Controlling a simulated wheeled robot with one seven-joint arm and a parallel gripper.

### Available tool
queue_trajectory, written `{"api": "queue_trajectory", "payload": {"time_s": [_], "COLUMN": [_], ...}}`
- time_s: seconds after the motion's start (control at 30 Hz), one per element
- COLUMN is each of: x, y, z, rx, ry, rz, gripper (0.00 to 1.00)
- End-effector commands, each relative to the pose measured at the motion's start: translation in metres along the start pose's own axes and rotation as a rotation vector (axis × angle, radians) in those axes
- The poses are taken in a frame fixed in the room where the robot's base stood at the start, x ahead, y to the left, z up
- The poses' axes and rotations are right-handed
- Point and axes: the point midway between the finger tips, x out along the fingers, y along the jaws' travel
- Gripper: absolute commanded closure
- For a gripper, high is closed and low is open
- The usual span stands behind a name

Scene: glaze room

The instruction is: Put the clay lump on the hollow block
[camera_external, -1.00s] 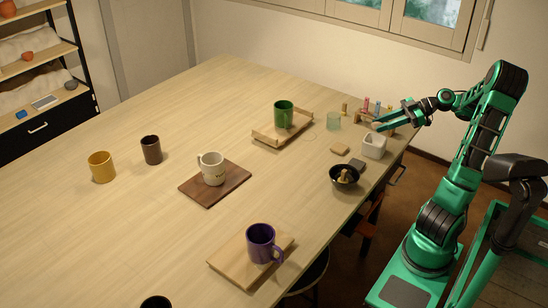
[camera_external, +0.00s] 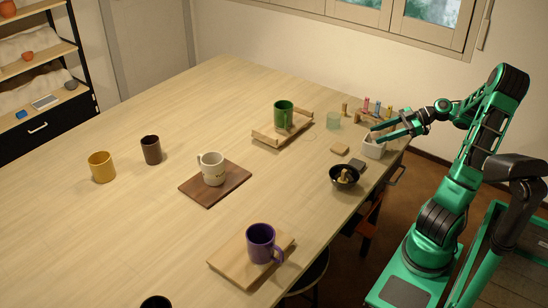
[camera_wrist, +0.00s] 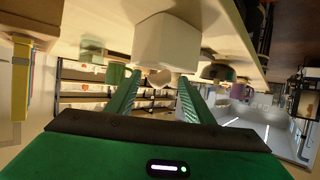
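The white hollow block (camera_external: 373,149) stands near the table's right edge. In the wrist view, which is upside down, it is the large white block (camera_wrist: 167,42). A small pale rounded lump (camera_wrist: 160,78), apparently the clay lump, shows between my fingertips at the block's top side. Whether it touches the block is not clear. My gripper (camera_external: 378,136) is just above the block. In the wrist view, my gripper (camera_wrist: 160,82) has its green fingers spread, with gaps visible on both sides of the lump. The lump cannot be made out clearly in the external view.
Close to the block are a dark bowl (camera_external: 344,178), a dark small block (camera_external: 357,164), a beige flat piece (camera_external: 340,149), a greenish glass (camera_external: 333,121) and a rack of coloured tools (camera_external: 378,108). A tray with a green mug (camera_external: 284,115) stands left.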

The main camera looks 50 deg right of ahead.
Motion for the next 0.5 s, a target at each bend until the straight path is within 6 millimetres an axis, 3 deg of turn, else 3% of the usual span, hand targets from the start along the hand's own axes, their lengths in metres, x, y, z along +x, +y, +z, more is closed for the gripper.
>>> {"api": "queue_trajectory", "payload": {"time_s": [0.3,0.5], "x": [-0.003,-0.030], "y": [0.000,0.001], "z": [-0.002,-0.002], "rx": [0.001,0.000], "ry": [-0.001,-0.001], "rz": [0.002,0.004], "gripper": [0.53,0.53]}}
